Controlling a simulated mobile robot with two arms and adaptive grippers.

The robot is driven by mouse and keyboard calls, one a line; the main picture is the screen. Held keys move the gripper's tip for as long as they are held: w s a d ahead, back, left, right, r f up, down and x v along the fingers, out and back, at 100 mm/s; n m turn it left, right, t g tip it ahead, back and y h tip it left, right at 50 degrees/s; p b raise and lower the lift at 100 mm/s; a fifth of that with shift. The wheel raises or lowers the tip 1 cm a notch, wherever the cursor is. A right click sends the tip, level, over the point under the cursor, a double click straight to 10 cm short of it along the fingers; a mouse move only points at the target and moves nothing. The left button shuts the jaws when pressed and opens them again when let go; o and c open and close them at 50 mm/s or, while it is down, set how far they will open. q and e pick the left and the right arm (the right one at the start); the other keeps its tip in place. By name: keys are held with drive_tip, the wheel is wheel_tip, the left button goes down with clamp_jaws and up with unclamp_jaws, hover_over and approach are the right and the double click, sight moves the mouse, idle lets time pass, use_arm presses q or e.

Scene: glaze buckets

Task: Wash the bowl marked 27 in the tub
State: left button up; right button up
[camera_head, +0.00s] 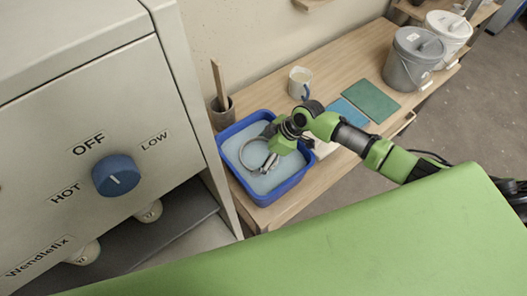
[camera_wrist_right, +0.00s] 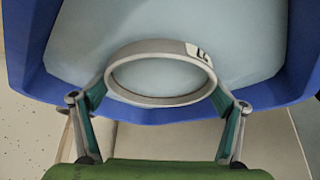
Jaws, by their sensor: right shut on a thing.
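A blue tub (camera_head: 225,136) filled with pale blue liquid stands on the wooden bench. A round, light grey bowl (camera_head: 243,156) sits in the tub, and only its rim shows clearly. In the right wrist view the bowl (camera_wrist_right: 160,47) has a small white label with dark marks that I cannot read fully. My right gripper (camera_wrist_right: 160,105) is shut on the bowl, one finger on each side; it also shows over the tub in the head view (camera_head: 262,157). The bowl's lower part is hidden in the liquid. My left gripper is not in view.
A grey kiln front with a blue knob (camera_head: 116,175) fills the left side. A pot with a wooden stick (camera_head: 221,111), a mug (camera_head: 299,80), green (camera_head: 376,102) and blue mats, and grey (camera_head: 408,66) and white (camera_head: 449,28) buckets stand along the bench.

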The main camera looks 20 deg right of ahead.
drive_tip(key=shift+d, duration=0.1)
drive_tip(key=shift+d, duration=1.1)
drive_tip(key=shift+a, duration=0.1)
drive_tip(key=shift+a, duration=1.15)
drive_tip(key=shift+d, duration=0.1)
drive_tip(key=shift+d, duration=1.15)
drive_tip(key=shift+r, duration=0.15)
